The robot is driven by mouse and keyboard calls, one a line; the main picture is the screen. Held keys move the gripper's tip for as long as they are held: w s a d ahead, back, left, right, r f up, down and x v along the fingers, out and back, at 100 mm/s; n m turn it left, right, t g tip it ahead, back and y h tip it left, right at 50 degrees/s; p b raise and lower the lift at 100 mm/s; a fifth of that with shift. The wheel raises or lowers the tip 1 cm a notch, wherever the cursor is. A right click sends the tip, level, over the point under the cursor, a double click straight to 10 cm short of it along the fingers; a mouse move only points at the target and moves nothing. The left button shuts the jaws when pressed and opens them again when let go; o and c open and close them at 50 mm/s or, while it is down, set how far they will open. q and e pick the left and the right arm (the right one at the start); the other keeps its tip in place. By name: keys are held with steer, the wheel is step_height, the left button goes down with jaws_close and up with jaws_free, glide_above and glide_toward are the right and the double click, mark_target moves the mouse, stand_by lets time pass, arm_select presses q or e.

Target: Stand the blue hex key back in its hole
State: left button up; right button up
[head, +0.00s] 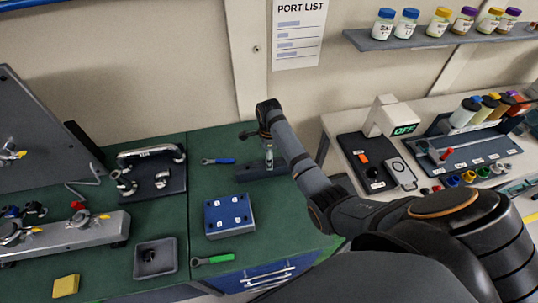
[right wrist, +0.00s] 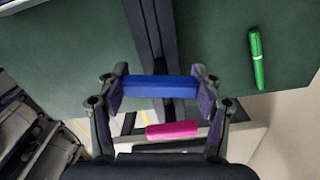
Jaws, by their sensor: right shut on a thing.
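In the right wrist view a blue bar-shaped handle, which I take for the blue hex key (right wrist: 160,86), lies crosswise between the two fingers. My right gripper (right wrist: 161,90) is shut on it. A dark rack (right wrist: 146,28) runs below the handle. A pink handle (right wrist: 171,130) sits near the rack, just beyond the blue one in the picture. Whether the blue key's shaft is in a hole or above it is hidden. In the head view my right arm reaches over the green bench to the dark rack (head: 250,173); the fingers are too small to make out. My left gripper is not in view.
A green-handled tool (right wrist: 256,60) lies right of the rack in the wrist view. In the head view a blue-handled spanner (head: 220,161), a blue block (head: 229,216), a green-handled tool (head: 214,259) and a grey tray (head: 170,266) are on the bench.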

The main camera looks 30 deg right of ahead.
steer(key=o, duration=1.3)
steer(key=shift+r, duration=0.3)
step_height(320, 180, up, 7)
steer(key=shift+f, duration=0.1)
